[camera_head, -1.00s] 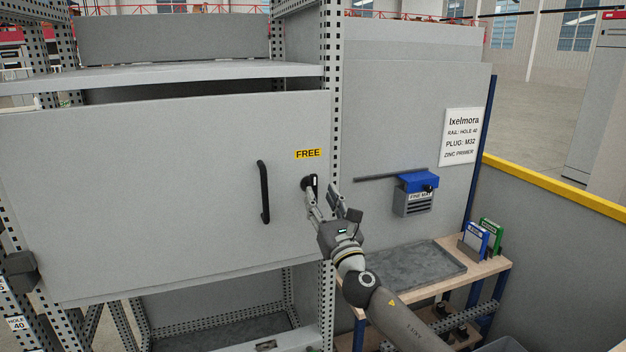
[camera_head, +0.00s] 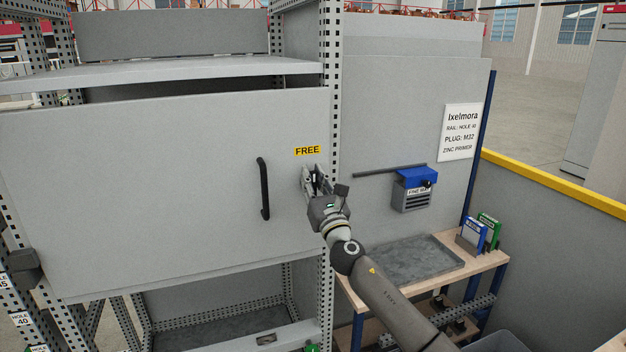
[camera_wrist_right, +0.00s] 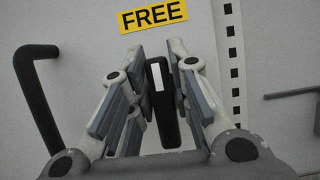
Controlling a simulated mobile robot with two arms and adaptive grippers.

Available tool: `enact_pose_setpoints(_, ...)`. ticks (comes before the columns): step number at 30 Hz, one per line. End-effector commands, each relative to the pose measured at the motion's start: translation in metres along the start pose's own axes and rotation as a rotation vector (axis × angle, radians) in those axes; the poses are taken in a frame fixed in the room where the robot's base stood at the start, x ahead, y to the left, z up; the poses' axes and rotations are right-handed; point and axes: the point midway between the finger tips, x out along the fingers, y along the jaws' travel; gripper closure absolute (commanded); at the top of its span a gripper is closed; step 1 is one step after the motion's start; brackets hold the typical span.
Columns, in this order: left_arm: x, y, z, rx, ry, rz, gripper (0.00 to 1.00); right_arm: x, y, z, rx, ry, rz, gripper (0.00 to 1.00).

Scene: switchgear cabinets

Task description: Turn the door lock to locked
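The door lock is a black handle with a white mark, on the grey cabinet door (camera_head: 150,190) below the yellow FREE label (camera_head: 307,151). In the right wrist view the lock handle (camera_wrist_right: 164,105) stands nearly upright between the fingers. My right gripper (camera_head: 313,177) is at the lock, with one finger on each side of the handle. It is open in the right wrist view (camera_wrist_right: 160,100), with a gap on the left of the handle; the right finger is very close, and contact cannot be told. My left gripper is out of view.
A black door pull (camera_head: 264,188) stands left of the lock. A perforated upright post (camera_head: 329,110) is just right of it. Farther right are a blue-and-grey box (camera_head: 413,190) on a panel and a bench with a grey tray (camera_head: 410,272).

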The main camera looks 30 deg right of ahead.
Motion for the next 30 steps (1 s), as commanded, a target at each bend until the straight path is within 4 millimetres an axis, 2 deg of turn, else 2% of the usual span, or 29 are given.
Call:
enact_pose_setpoints(1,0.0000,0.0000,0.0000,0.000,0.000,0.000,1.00,-0.0001,-0.0001,0.0000,0.000,0.000,0.000,0.92)
enact_pose_setpoints(3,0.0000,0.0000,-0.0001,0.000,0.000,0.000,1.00,-0.0001,-0.0001,0.0000,0.000,0.000,0.000,1.00)
enact_pose_setpoints(17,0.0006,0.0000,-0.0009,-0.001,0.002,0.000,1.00,-0.0003,-0.0014,-0.0002,0.078,0.000,-0.032,1.00)
enact_pose_setpoints(30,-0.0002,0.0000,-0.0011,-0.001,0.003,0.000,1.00,-0.0007,-0.0081,-0.0015,0.421,0.000,-0.174,1.00)
